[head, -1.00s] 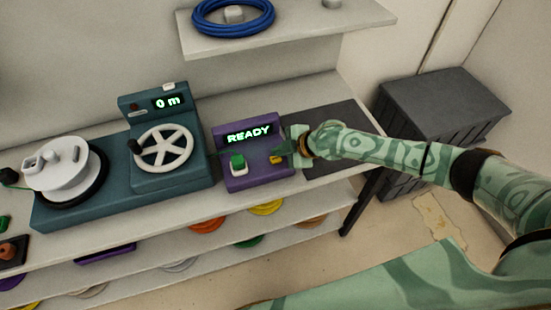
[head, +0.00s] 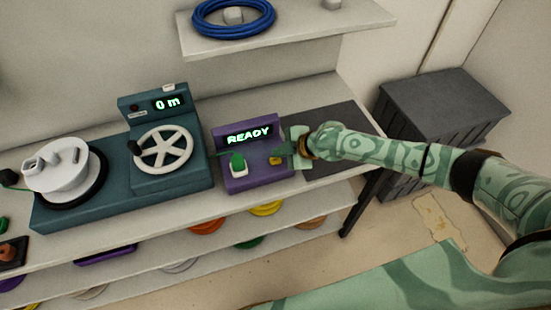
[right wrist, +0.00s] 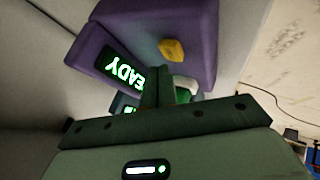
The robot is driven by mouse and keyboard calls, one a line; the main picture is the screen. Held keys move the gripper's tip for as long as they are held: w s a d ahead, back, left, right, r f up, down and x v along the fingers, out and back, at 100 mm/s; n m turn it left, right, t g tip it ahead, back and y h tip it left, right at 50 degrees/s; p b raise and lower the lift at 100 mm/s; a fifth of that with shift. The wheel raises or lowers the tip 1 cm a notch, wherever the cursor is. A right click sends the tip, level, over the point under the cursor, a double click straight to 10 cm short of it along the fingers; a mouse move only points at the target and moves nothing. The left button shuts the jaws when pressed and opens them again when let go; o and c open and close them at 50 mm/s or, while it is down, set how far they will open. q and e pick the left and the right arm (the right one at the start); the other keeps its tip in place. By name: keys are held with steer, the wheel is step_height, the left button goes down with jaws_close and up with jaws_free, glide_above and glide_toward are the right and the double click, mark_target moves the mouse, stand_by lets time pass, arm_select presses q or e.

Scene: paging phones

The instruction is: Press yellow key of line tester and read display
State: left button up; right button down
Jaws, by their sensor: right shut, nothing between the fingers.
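The line tester (head: 257,182) is a purple box on the bench, and its display (head: 248,133) reads READY in green. Its yellow key (head: 275,161) sits at the front right, with a green key (head: 238,164) to its left. My right gripper (head: 281,150) is shut and empty, just above and right of the yellow key. In the right wrist view the shut fingers (right wrist: 157,86) cover part of the display (right wrist: 120,70). The yellow key (right wrist: 172,50) shows clear of the fingertips there. My left gripper is out of view.
A teal cable-measuring machine (head: 125,200) with a white handwheel (head: 165,149) and a display at 0 m stands left of the tester. A dark mat (head: 335,135) lies to its right. A shelf (head: 290,37) with a blue cable coil (head: 232,28) hangs above.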

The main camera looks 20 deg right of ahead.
mark_target(279, 161)
stand_by(0.8)
steer(key=shift+f+b, duration=0.35)
steer(key=shift+f, duration=0.05)
steer(key=shift+f+b, duration=0.4)
steer(key=shift+f, duration=0.1)
stand_by(0.5)
steer(key=shift+r, duration=0.1)
steer(key=shift+r+p, duration=0.65)
steer(key=shift+r, duration=0.2)
step_height(279, 161, up, 5)
steer(key=p, duration=0.4)
stand_by(0.4)
